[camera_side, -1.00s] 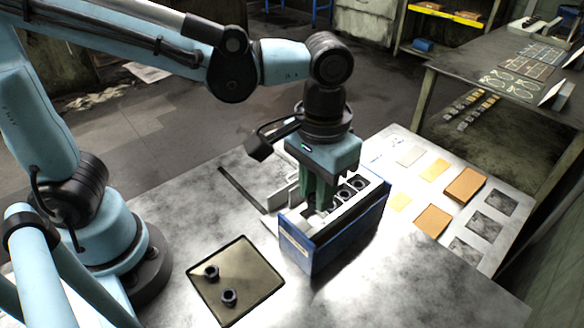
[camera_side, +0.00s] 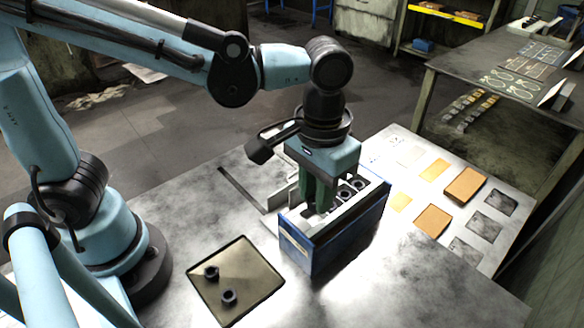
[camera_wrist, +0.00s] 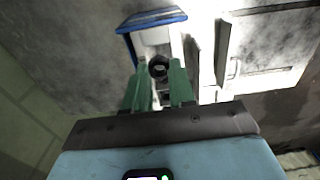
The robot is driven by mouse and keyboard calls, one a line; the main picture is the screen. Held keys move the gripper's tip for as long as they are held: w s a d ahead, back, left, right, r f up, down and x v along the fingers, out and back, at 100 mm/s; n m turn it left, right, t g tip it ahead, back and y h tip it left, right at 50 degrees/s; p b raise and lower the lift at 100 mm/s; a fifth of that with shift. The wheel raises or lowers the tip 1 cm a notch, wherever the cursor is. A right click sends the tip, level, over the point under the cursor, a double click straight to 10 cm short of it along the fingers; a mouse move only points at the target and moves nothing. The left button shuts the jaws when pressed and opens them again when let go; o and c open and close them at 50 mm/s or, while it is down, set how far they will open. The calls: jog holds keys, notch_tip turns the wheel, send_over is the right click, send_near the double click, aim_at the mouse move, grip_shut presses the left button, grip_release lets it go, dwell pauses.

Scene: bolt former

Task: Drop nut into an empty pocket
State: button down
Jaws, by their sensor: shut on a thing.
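My gripper (camera_side: 318,207) points down over the near-left end of a blue box (camera_side: 345,243) with a pale top. In the wrist view, the green fingers (camera_wrist: 160,72) are shut on a dark nut (camera_wrist: 158,66); in the side view the fingers hide it. Two dark nuts show in the box's row, one (camera_side: 343,194) beside the fingers and one (camera_side: 357,184) farther right. The pocket under the gripper is hidden in the side view. The box's blue edge (camera_wrist: 152,20) also shows in the wrist view.
A shallow tray (camera_side: 252,255) at the front left holds two loose nuts (camera_side: 211,272) (camera_side: 229,297). Pale plates (camera_side: 282,192) stand just behind the box. Orange blocks (camera_side: 465,186) and flat squares lie to the right. The table in front of the box is clear.

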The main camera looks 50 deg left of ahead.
jog(key=shift+f, duration=0.85)
dwell(0.3)
jog(key=c, duration=0.9)
grip_release()
jog(key=shift+o, duration=0.2)
notch_tip(320, 180, up, 12)
jog(key=a+f+t, duration=0.3)
jog(key=a+f, duration=0.1)
jog(key=a, duration=0.4)
jog(key=a+f+t, duration=0.4)
jog(key=a, duration=0.5)
jog(key=shift+w+f, duration=0.2)
jog(key=shift+w, duration=0.15)
